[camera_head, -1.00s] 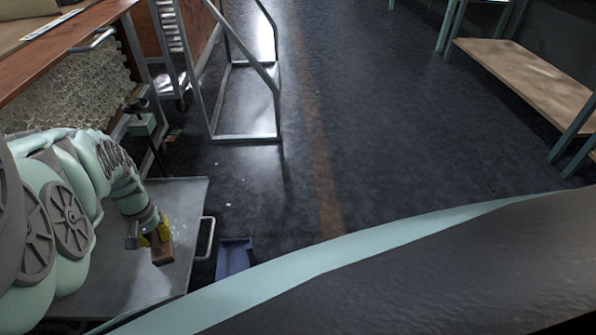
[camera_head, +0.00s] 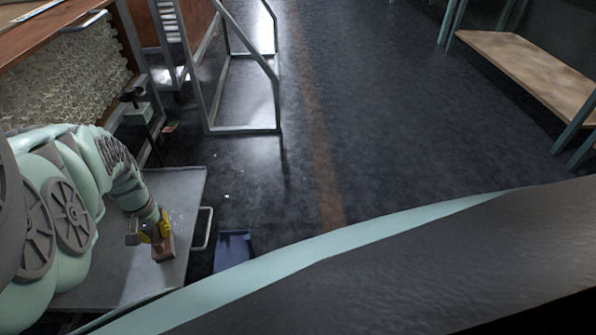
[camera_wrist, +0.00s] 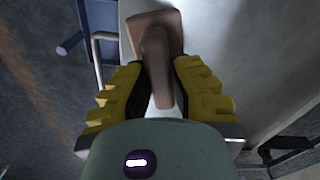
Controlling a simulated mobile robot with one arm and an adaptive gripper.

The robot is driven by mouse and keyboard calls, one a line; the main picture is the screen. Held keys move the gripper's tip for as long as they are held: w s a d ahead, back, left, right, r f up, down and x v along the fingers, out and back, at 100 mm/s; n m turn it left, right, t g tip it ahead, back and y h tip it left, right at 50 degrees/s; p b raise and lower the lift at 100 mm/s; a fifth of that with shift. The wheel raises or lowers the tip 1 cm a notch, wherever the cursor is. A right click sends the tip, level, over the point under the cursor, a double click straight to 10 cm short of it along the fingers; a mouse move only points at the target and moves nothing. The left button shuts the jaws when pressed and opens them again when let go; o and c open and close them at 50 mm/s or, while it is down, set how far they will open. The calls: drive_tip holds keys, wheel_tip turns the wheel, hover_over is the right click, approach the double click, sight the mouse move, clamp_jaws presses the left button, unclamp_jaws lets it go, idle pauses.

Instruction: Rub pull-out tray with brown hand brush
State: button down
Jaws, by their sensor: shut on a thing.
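The pull-out tray (camera_head: 110,270) is a flat grey metal sheet at the lower left of the head view, with a metal bar handle (camera_head: 203,229) on its right edge. It fills the right side of the wrist view (camera_wrist: 230,45). My gripper (camera_head: 155,231), with yellow fingers, is over the tray near the handle. It is shut on the brown hand brush (camera_head: 163,250). In the wrist view the brush (camera_wrist: 155,50) stands between the yellow fingers (camera_wrist: 158,92). Its underside is hidden, and I cannot tell whether it touches the tray. Small pale specks lie on the tray near my gripper.
A blue dustpan-like object (camera_head: 233,248) lies on the floor right of the handle. A metal frame (camera_head: 245,128) stands beyond the tray. Stacked glass tubing (camera_head: 70,75) is at the left. A wooden-shelf bench (camera_head: 530,75) is far right. The floor (camera_head: 400,140) between is clear.

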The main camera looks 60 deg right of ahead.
drive_tip(key=shift+f+b, duration=0.85)
drive_tip(key=shift+f, duration=0.15)
